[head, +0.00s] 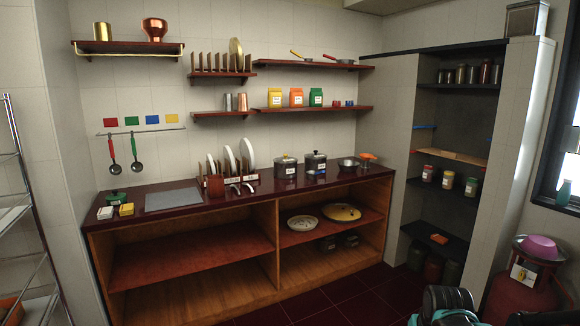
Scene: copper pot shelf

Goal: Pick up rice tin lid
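I cannot tell for certain which thing is the rice tin lid, as the labels are too small to read. Labelled yellow (275,98), orange (296,98) and green (316,97) tins stand on the middle wall shelf. Two dark labelled lidded pots, one on the left (286,168) and one on the right (316,163), stand on the counter. A square metal tin (526,19) stands on top of the right-hand cupboard wall. Dark and teal parts of my arm show at the bottom right. My gripper's fingers cannot be made out.
The dark red counter (240,197) runs along the back wall, with plates in a rack (232,183) and a grey board (173,199). An alcove (450,130) on the right holds jars. A red gas cylinder (520,292) stands at the right. Dark floor (350,296) is clear before the counter.

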